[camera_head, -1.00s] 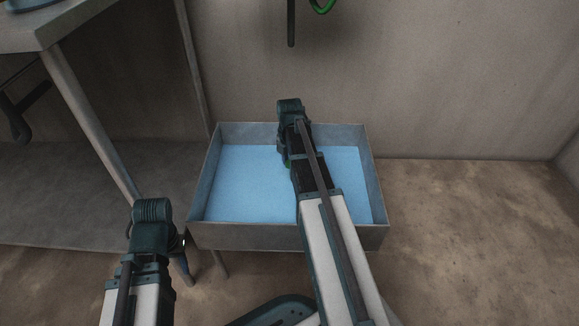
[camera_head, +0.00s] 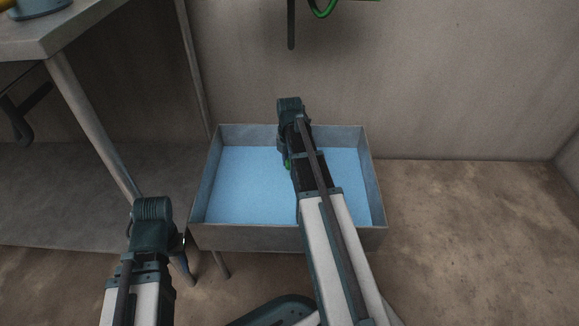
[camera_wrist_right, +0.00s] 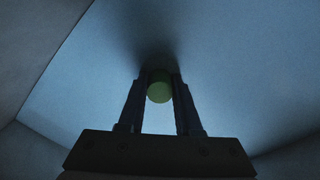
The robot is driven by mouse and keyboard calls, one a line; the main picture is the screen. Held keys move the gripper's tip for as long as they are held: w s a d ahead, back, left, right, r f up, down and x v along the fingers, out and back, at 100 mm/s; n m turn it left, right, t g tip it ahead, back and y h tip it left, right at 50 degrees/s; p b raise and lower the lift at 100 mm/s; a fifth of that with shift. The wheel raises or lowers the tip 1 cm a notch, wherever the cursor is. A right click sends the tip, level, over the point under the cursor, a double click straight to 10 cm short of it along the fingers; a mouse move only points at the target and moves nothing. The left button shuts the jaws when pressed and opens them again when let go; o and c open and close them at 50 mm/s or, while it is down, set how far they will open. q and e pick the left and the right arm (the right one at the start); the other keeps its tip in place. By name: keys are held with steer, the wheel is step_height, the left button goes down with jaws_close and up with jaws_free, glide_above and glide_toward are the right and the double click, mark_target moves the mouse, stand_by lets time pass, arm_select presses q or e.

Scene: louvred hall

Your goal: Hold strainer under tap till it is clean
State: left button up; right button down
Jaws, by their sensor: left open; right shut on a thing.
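My right arm reaches over a grey-walled sink (camera_head: 290,237) with a light blue bottom. In the right wrist view my right gripper (camera_wrist_right: 159,78) is shut on a round green end (camera_wrist_right: 159,90), which I take to be part of the strainer. In the head view only a sliver of green (camera_head: 288,164) shows beside the arm; the rest is hidden, so I cannot tell how clean it is. A dark upright pipe (camera_head: 291,25), perhaps the tap, hangs above the sink. I see no water. My left gripper (camera_head: 184,241) is open at lower left, mostly hidden by its wrist.
A grey table (camera_head: 90,28) stands at the upper left, with a blue-grey vessel (camera_head: 40,9) cut off by the frame. Its leg (camera_head: 92,130) comes down left of the sink. A green curved thing (camera_head: 323,12) is by the back wall (camera_head: 450,80). Floor at right is clear.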

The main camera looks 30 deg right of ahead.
steer(key=shift+r+p, duration=5.25)
steer(key=shift+r, duration=0.3)
steer(key=shift+r, duration=0.15)
step_height(320, 180, up, 7)
steer(key=p, duration=0.7)
